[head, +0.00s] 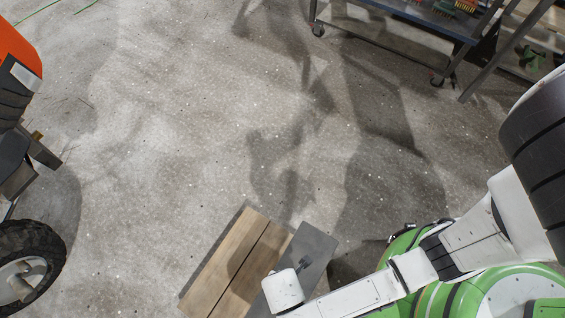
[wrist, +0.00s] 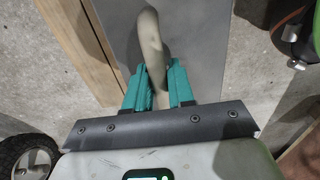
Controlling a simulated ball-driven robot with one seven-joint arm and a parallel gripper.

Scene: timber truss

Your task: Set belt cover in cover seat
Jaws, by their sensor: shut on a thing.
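A flat grey panel, which looks like the belt cover (head: 316,248), lies or hangs over the right side of the timber boards; I cannot tell whether it touches them. In the wrist view the grey panel (wrist: 205,45) carries a curved beige handle (wrist: 150,45). My gripper (wrist: 158,88) has its two teal fingers on either side of this handle, shut on it. In the head view my wrist hides the lower part of the panel, and the fingertips are hard to make out. I cannot identify the cover seat in either view.
Timber boards (head: 235,258) lie at the lower middle. An orange machine (head: 18,55) with a black-tyred wheel (head: 25,265) stands at the left. A wheeled metal cart (head: 420,18) stands at the top right. The concrete floor between is clear.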

